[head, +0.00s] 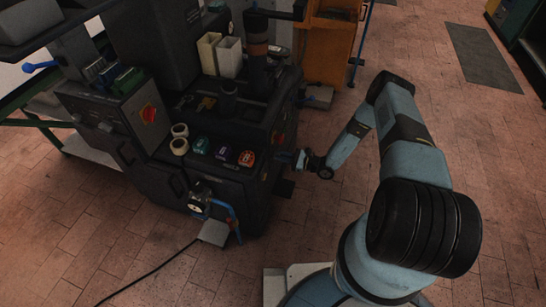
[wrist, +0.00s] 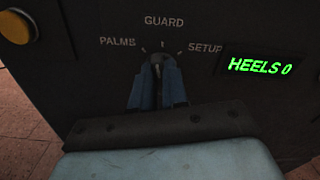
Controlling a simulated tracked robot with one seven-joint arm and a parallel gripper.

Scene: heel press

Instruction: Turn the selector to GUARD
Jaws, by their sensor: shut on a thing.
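In the wrist view, the dark selector (wrist: 158,60) sits on the black panel below the printed words PALMS, GUARD and SETUP (wrist: 164,22). White tick marks fan out above it. My gripper (wrist: 158,78) is shut on the selector, with a blue finger on each side. The selector's visible top is upright, roughly below GUARD; its pointer is partly hidden between the fingers, so its exact setting is hard to tell. In the head view, my gripper (head: 301,160) reaches the right side of the press (head: 215,175), and the selector is hidden there.
A green display (wrist: 260,66) reads HEELS 0, right of the selector. A yellow round part (wrist: 14,27) is at upper left. Open tiled floor lies right of my arm.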

